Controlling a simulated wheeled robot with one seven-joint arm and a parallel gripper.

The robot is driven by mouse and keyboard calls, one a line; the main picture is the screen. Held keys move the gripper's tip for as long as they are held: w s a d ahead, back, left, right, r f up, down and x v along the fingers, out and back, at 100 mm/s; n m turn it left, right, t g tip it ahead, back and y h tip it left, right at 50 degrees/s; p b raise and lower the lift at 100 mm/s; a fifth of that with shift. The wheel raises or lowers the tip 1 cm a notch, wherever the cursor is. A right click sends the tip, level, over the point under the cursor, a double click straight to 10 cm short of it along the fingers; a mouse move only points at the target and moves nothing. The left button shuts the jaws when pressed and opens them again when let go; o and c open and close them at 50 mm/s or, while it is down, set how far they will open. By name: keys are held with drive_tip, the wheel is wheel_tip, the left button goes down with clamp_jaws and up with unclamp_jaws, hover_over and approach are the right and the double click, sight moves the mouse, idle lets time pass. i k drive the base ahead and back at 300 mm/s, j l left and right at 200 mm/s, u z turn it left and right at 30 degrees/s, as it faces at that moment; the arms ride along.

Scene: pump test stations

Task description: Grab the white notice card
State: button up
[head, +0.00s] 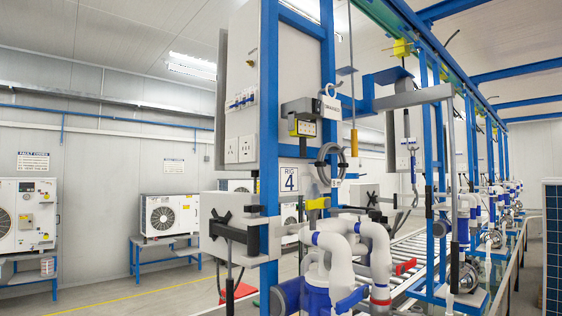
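Several white cards or signs show in the head view, and I cannot tell for sure which is the notice card. A small white card with a loop at its top and dark print (331,104) hangs on the blue frame, beside a yellow and black device. A white "RIG 4" sign (289,180) sits lower on the frame. Two printed white notices are on the back wall, one at the far left (33,161) and a smaller one (174,166) to its right. My gripper is not in view.
A blue post (269,120) and a grey electrical cabinet (242,90) stand in front. White pipes (377,255) and a grey box with a black handle (228,240) jut out below. Wall units on blue stands (170,215) are at left.

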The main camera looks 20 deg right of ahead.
sight(332, 105)
drive_tip(key=i+l, duration=0.15)
drive_tip(key=l, duration=0.25)
drive_tip(key=i+l, duration=0.1)
drive_tip(key=l, duration=0.35)
drive_tip(key=i+l, duration=0.15)
drive_tip(key=l, duration=0.25)
